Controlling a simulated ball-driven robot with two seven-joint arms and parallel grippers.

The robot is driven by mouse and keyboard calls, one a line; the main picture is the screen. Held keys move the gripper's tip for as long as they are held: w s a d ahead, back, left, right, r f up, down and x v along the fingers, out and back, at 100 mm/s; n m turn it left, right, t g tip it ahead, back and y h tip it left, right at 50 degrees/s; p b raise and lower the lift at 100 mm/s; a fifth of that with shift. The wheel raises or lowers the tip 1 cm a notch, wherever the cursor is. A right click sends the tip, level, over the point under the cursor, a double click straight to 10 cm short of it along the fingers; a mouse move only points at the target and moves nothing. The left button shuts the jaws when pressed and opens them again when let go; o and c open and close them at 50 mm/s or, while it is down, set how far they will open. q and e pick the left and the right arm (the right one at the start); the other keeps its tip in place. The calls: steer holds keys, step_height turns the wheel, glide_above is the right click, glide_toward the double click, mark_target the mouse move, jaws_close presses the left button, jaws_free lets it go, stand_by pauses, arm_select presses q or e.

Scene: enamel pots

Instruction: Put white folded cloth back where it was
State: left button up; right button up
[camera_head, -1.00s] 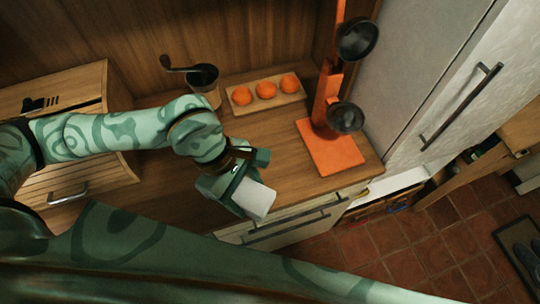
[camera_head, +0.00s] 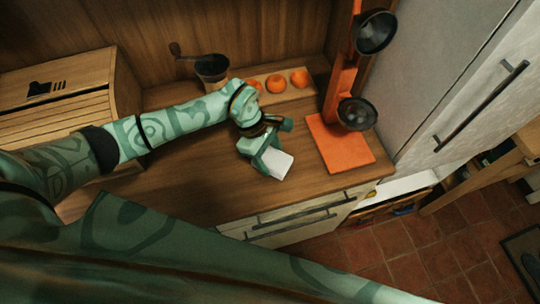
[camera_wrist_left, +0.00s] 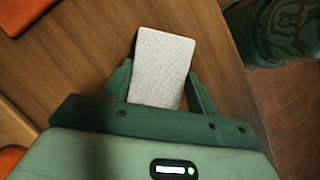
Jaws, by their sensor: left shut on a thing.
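The white folded cloth (camera_head: 274,166) is between the fingers of my left gripper (camera_head: 266,157) in the head view, over the wooden counter. In the left wrist view the cloth (camera_wrist_left: 161,66) is a pale, textured rectangle, with the left gripper's fingers (camera_wrist_left: 158,88) on both its sides. My left gripper is shut on it. I cannot tell whether the cloth touches the counter. My right gripper does not show in either view.
An orange stand (camera_head: 340,140) with dark cups is right of the left gripper. A wooden tray (camera_head: 302,94) with three oranges and a dark-topped grinder (camera_head: 211,68) are behind it. A wooden bread box (camera_head: 60,105) is at left. The counter (camera_head: 200,190) in front is bare.

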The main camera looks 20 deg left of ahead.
arm_select(q)
steer(key=shift+f, duration=0.25)
steer(key=o, duration=0.9)
steer(key=shift+f, duration=0.1)
steer(key=shift+o, duration=0.2)
steer(key=shift+r, duration=0.3)
steer(key=s+p+v, duration=0.1)
steer(key=v, duration=1)
steer(key=shift+w+a+r, duration=0.25)
steer(key=shift+w+r, duration=0.1)
steer(key=shift+w, duration=0.15)
